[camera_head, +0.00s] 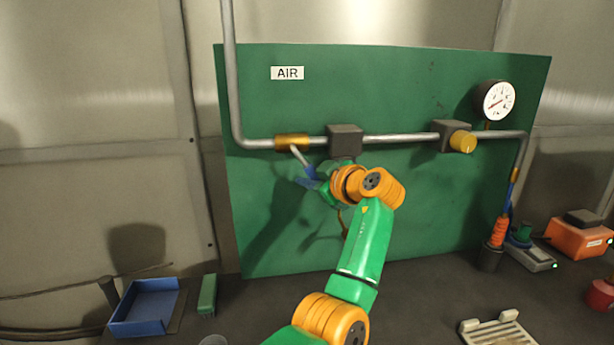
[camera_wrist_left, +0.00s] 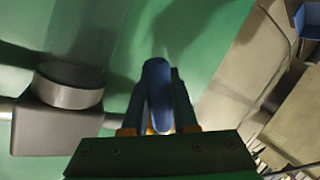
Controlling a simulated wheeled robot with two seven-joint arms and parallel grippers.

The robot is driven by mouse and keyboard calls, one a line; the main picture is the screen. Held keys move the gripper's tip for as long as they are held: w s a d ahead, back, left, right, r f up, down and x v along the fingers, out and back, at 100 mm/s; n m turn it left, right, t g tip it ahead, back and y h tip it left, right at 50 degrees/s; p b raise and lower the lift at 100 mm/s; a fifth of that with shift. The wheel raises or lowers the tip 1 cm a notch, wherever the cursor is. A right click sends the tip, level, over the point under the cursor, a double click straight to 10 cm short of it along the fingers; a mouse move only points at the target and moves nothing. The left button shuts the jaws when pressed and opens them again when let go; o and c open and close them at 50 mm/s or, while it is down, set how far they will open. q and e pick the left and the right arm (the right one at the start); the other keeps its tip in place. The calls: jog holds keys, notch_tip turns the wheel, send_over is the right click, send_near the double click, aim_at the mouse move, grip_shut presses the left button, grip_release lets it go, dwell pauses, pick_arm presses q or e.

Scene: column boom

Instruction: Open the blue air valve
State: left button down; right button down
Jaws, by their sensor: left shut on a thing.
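The air valve is a brass body (camera_head: 292,142) on the grey pipe at the left of the green panel, below the AIR label. Its lever (camera_head: 301,159) has a bare metal stem and slants down and to the right from the body. The blue handle (camera_head: 308,183) is at the stem's lower end, partly hidden by my left gripper (camera_head: 316,177). In the left wrist view the blue handle (camera_wrist_left: 157,85) stands between the fingers of my left gripper (camera_wrist_left: 160,122), which is shut on it. My right gripper is in neither view.
A grey box (camera_head: 345,140) on the pipe is close to my left wrist. Farther right are a yellow knob (camera_head: 462,141) and a gauge (camera_head: 497,100).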

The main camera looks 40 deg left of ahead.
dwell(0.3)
pick_arm(q)
jog(key=c, duration=0.7)
grip_release()
jog(key=shift+a, duration=0.1)
jog(key=b+v, duration=0.3)
jog(key=v, duration=0.4)
